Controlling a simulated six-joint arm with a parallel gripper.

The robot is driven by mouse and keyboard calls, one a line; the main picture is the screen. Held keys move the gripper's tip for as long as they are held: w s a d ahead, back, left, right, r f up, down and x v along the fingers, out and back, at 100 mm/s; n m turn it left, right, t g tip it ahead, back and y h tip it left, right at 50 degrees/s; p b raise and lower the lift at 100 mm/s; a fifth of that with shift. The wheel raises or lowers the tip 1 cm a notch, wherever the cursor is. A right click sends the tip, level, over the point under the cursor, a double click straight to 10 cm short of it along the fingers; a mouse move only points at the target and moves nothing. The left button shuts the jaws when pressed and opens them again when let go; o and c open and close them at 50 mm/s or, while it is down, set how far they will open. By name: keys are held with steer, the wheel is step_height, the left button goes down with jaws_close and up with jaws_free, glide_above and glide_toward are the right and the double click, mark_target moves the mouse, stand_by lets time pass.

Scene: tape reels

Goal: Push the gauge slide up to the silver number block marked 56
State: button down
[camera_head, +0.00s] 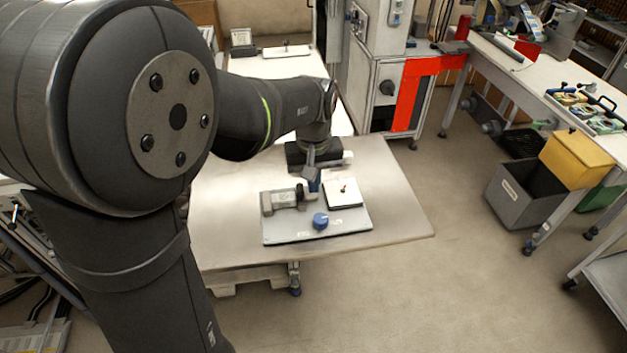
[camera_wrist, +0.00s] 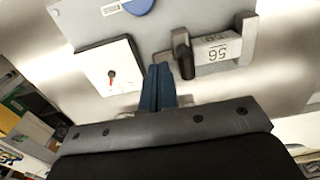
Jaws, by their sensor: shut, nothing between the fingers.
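The silver number block (camera_wrist: 217,52) lies in the gauge in the wrist view, its 56 upside down. The gauge's fixed end (camera_wrist: 248,40) stands to the block's right. The dark gauge slide (camera_wrist: 182,50) stands at the block's left; I cannot tell whether they touch or a thin gap remains. My gripper (camera_wrist: 158,76) is shut and empty, its blue fingertips just left of the slide; contact is unclear. In the head view, the gauge (camera_head: 281,200) sits on the grey plate (camera_head: 275,238), with my gripper (camera_head: 314,186) at its right end.
A white square dial (camera_head: 345,200) with a red pointer lies right of my gripper in the head view. A blue knob (camera_head: 320,221) stands on the plate in front. The table (camera_head: 400,215) is clear around the plate's right side.

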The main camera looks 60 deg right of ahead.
steer(key=shift+w+a, duration=0.5)
stand_by(1.0)
steer(key=shift+s+d, duration=0.15)
steer(key=shift+s+d, duration=0.15)
steer(key=shift+r, duration=0.2)
step_height(320, 180, up, 7)
steer(key=shift+f, duration=0.2)
stand_by(0.4)
step_height(320, 180, up, 8)
stand_by(1.5)
steer(key=shift+s+a+r, duration=0.1)
steer(key=shift+a+r, duration=0.15)
steer(key=shift+a, duration=0.05)
stand_by(0.3)
steer(key=shift+s+a+r, duration=0.1)
steer(key=shift+a+r, duration=0.1)
steer(key=shift+a, duration=0.1)
